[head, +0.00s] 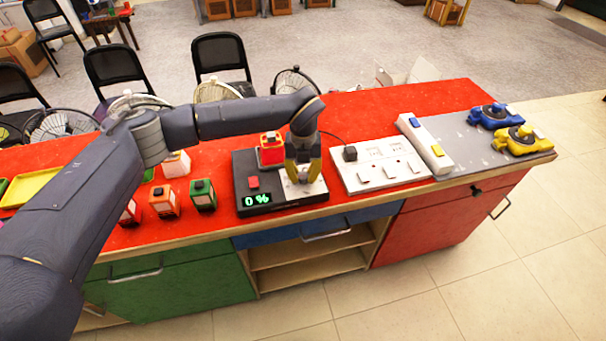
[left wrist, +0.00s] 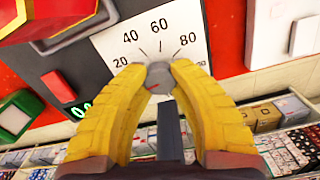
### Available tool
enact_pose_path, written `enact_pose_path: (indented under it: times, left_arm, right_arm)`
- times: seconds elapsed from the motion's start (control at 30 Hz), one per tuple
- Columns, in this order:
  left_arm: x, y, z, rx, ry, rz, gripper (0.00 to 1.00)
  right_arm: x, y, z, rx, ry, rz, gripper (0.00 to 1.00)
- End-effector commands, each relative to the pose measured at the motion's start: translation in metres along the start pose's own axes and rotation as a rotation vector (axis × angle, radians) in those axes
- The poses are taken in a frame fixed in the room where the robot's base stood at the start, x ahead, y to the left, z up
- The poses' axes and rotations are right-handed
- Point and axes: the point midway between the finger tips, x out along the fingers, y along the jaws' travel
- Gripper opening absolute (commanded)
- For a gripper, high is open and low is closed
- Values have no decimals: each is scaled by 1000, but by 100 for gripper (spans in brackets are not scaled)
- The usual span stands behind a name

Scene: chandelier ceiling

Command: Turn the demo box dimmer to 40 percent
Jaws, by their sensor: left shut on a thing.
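The demo box (head: 240,170) is a black box on the red counter with a green display (head: 256,199) reading 0 %. A red button (head: 253,182) sits above the display. Its white dial plate (left wrist: 118,45) shows marks 20, 40, 60 and 80 in the left wrist view. My left gripper (head: 302,178) points down over the plate. Its yellow fingers (left wrist: 160,72) are shut on the grey dimmer knob (left wrist: 159,76), one on each side. A red line on the knob points toward the lower left. My right gripper is in neither view.
A red block-like lamp (head: 271,150) stands on the box's back, close beside my gripper. A white socket panel (head: 378,165) and a power strip (head: 425,145) lie to the right. Several small coloured boxes (head: 164,201) stand to the left. Blue and yellow devices (head: 516,140) sit far right.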

Motion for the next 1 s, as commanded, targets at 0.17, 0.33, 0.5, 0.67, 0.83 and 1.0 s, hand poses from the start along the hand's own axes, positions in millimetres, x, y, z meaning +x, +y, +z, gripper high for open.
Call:
enact_pose_path:
  times: [0.17, 0.33, 0.5, 0.67, 0.83, 1.0]
  left_arm:
    - [-1, 0, 3, 70, -8, 1, 0]
    - [-2, 0, 3, 198, -8, 1, 0]
    - [-2, 0, 3, 357, -9, 3, 0]
    - [-2, -1, 4, 510, -10, 2, 0]
    - [-2, -1, 4, 672, -10, 3, 0]
    - [-3, -1, 4, 834, -11, 4, 0]
  right_arm:
    - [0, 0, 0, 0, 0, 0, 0]
    - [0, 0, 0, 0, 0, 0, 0]
    - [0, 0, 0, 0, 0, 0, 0]
    - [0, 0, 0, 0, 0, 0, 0]
    - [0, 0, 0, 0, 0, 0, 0]
    - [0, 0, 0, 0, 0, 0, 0]
